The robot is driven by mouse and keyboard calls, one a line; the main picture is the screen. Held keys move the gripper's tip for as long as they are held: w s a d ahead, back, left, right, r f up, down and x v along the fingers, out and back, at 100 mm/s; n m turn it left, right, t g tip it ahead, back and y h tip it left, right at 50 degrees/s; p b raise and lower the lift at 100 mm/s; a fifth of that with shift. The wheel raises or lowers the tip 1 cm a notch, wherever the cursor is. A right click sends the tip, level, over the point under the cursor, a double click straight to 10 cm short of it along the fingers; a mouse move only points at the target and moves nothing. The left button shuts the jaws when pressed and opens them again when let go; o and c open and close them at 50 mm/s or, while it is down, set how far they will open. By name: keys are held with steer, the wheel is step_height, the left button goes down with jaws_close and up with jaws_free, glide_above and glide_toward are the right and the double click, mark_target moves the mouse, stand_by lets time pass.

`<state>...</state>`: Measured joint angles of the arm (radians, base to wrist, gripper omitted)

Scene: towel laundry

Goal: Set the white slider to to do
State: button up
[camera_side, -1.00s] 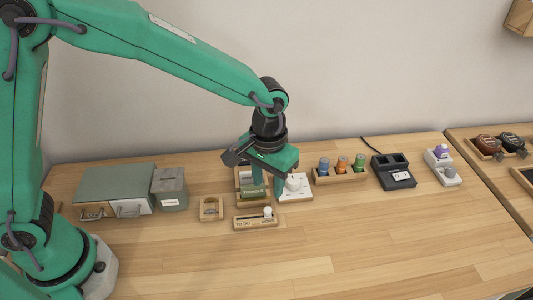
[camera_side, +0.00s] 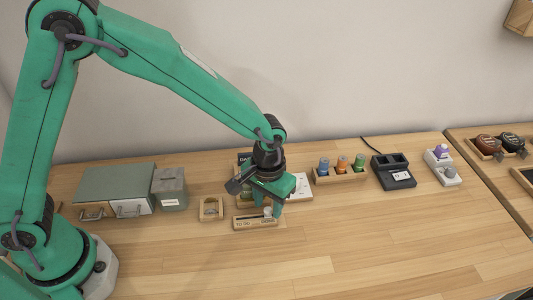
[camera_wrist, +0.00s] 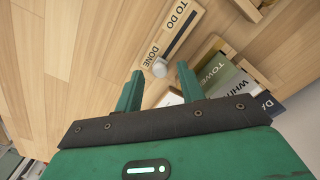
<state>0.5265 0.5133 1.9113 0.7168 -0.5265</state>
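The slider board (camera_side: 243,224) is a small wooden block near the front of the row, with a dark slot and the words TO DO and DONE; it also shows in the wrist view (camera_wrist: 186,16). Its white slider knob (camera_wrist: 159,68) stands at the DONE end, the right end in the side view. My gripper (camera_wrist: 157,78) is open, its green fingers apart with the knob just ahead of and between their tips. In the side view, my gripper (camera_side: 273,207) is low at the board's right end and partly covers the knob.
Card blocks lettered TOWEL and WHITE (camera_wrist: 222,82) lie close to the right finger in the wrist view. A small wooden holder (camera_side: 211,209) is left of the board. A rack of colored bottles (camera_side: 341,174) stands right. The front table is clear.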

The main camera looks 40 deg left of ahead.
mark_target(241, 218)
steer(key=shift+f, duration=0.2)
jaws_close()
steer(key=shift+a, duration=0.1)
steer(key=shift+s+a, duration=2.2)
steer(key=shift+s, duration=0.1)
jaws_free()
steer(key=shift+r, duration=0.1)
